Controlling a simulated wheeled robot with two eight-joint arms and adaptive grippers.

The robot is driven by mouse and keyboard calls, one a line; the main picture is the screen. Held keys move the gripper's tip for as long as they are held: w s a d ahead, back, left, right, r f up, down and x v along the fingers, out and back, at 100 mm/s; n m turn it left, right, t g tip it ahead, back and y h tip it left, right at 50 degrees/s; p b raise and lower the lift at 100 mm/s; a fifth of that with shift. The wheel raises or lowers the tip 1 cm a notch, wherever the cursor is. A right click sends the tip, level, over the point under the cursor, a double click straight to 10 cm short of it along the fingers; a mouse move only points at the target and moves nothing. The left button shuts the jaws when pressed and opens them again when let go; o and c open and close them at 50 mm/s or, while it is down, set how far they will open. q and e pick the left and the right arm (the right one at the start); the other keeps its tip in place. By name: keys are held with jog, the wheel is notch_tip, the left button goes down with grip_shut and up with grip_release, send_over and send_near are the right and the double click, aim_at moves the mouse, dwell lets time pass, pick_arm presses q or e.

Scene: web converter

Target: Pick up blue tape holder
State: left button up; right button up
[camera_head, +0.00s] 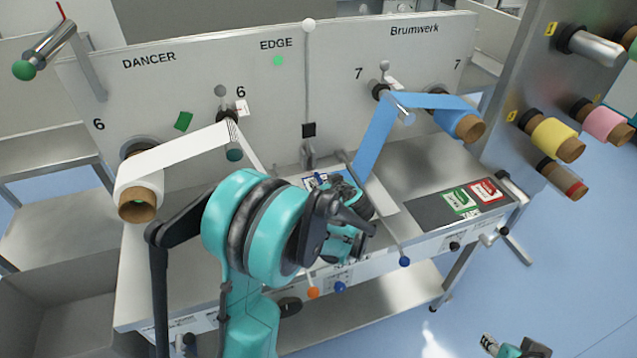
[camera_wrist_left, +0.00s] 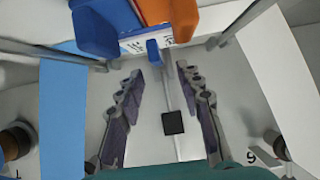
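My left gripper (camera_head: 347,208) is over the middle of the machine table. In the left wrist view the two fingers of this gripper (camera_wrist_left: 165,112) are apart with nothing between them. Ahead of the fingertips a blue block-like object (camera_wrist_left: 105,28), possibly the blue tape holder, stands beside an orange one (camera_wrist_left: 170,16). Both are cut off by the top edge. A smaller blue piece (camera_wrist_left: 153,52) sits just below them. In the head view my left arm hides most of this spot. My right gripper (camera_head: 503,348) is at the bottom right edge, partly cut off, away from the table.
A blue web runs down from a blue roll (camera_head: 458,121) to the table, right of my left gripper. A white web comes off a white roll (camera_head: 142,192) on the left. A dark mat (camera_head: 428,212) with green and red cards lies right. Thin rods stand near the gripper.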

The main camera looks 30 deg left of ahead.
aim_at(320, 180)
pick_arm(q)
jog(key=b+x, duration=0.1)
jog(key=x, duration=0.1)
jog(key=b+x, duration=0.1)
jog(key=x, duration=0.2)
jog(key=shift+w+f, duration=0.15)
jog(key=shift+f, duration=0.25)
jog(key=shift+w+a+f, duration=0.15)
jog(key=shift+w+a, duration=0.05)
jog(key=shift+w, duration=0.05)
grip_shut()
